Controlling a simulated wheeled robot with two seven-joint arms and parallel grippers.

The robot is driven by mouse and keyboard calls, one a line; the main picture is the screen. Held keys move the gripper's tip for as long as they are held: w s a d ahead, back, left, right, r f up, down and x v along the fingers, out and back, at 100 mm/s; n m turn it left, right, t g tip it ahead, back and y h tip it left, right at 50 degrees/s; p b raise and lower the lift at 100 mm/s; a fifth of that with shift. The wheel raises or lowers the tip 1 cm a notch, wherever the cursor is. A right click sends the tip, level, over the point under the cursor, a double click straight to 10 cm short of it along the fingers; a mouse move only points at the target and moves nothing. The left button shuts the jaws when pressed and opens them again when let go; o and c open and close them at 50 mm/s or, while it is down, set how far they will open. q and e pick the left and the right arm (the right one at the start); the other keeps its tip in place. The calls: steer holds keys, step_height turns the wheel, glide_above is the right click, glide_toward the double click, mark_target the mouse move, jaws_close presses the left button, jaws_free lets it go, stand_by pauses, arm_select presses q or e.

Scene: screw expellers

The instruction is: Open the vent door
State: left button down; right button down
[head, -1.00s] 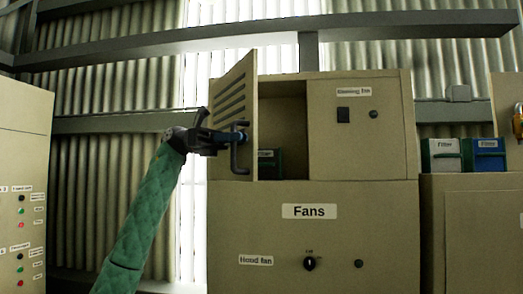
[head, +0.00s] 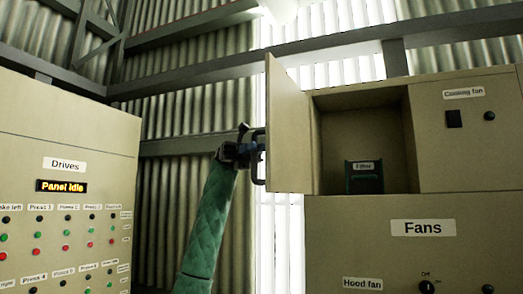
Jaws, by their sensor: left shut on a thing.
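The vent door (head: 289,125) is a beige panel hinged on the upper cabinet. It stands wide open, swung out to the left, with its inner face towards me. Behind it, the cabinet opening (head: 362,125) is exposed, with a dark green box labelled "Filter" (head: 364,178) inside. My left gripper (head: 256,150) is at the door's left edge, shut on the dark door handle (head: 258,170). The door partly hides the fingertips and handle. My right gripper is not in view.
The "Fans" cabinet (head: 370,245) stands below the opening, with a "Cooling fan" panel (head: 465,130) at its upper right. A "Drives" panel (head: 65,205) with several buttons stands at left. A corrugated wall and grey beams are behind.

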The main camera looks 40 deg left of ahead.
arm_select(q)
steer(key=shift+s+a, duration=0.1)
steer(key=shift+a, duration=0.55)
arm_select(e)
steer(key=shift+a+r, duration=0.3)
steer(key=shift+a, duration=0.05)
arm_select(q)
steer(key=c, duration=1.8)
jaws_free()
steer(key=shift+d, duration=0.1)
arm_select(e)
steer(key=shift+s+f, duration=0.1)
